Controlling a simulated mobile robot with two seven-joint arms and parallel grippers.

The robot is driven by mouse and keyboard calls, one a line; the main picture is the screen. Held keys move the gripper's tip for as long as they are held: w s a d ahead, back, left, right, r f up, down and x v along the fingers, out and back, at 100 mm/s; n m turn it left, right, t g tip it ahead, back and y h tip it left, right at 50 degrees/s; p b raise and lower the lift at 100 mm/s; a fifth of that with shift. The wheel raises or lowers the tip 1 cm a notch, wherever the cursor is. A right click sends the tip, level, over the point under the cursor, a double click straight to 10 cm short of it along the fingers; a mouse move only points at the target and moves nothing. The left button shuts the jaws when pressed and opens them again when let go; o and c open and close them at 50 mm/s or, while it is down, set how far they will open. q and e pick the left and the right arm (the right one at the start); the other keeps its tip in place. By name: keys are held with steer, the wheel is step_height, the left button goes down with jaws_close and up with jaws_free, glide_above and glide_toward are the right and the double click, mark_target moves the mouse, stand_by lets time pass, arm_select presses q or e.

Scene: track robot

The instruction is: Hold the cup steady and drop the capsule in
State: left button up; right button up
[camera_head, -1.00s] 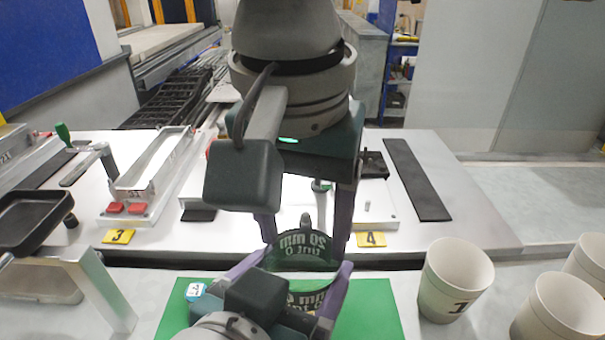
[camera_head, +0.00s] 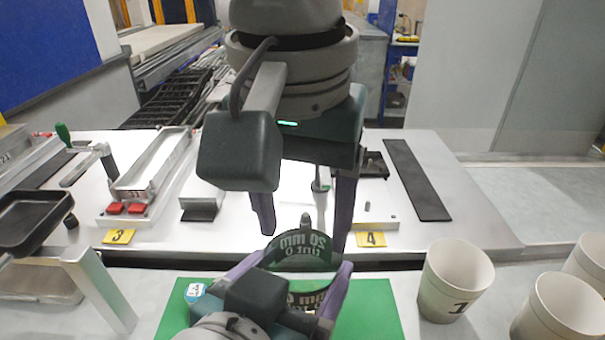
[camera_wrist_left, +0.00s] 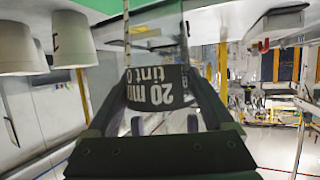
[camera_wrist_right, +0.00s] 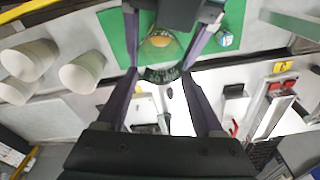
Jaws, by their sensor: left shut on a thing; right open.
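The cup (camera_head: 305,262) is clear, with a dark band printed "20 mm tint 0". It stands above the green mat, and it also shows in the left wrist view (camera_wrist_left: 158,88). My left gripper (camera_head: 300,272), in the lower middle, is shut around its sides. My right gripper (camera_head: 303,230) hangs over the cup with its fingers apart and nothing between them. In the right wrist view a small yellow-orange patch (camera_wrist_right: 160,41) shows within the cup's outline (camera_wrist_right: 162,74). I cannot tell for sure that it is the capsule. I see no capsule elsewhere.
A green mat (camera_head: 370,318) lies below the cup. White paper cups (camera_head: 455,280) stand at the right. A black pan (camera_head: 30,222) is at the left edge. Metal fixtures (camera_head: 150,180) and a black strip (camera_head: 415,178) lie on the table behind.

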step_height(320, 180, up, 5)
steer(key=shift+f, duration=0.1)
stand_by(0.4)
arm_select(q)
steer(key=o, duration=1.3)
steer(key=shift+s, duration=0.1)
